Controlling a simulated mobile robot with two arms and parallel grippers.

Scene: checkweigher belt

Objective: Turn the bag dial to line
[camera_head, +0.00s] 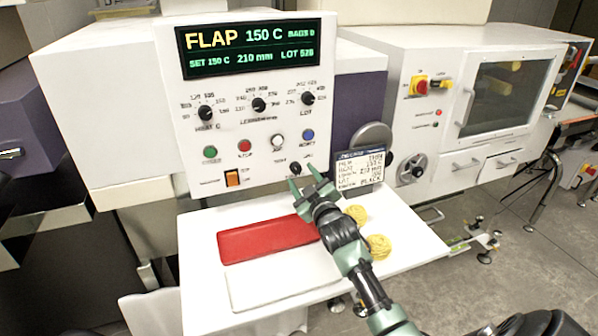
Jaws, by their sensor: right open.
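The white control panel (240,140) has a lit screen (250,48) reading FLAP, 150 C, 210 mm, LOT 528 and BAGS 0. A small black dial (295,168) sits low on the panel at the right; it appears to be the bag dial, but its labels are too small to read. My right gripper (304,180) is open and empty, with its fingertips close to this dial at its lower right. I cannot tell whether they touch it. My left gripper is out of view.
Three larger knobs, the heat (205,112), length (259,104) and lot (308,98) knobs, sit above several buttons. An orange switch (232,178) is at lower left. Below are a red pad (262,240), yellow round items (378,246) and a small text sign (360,170).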

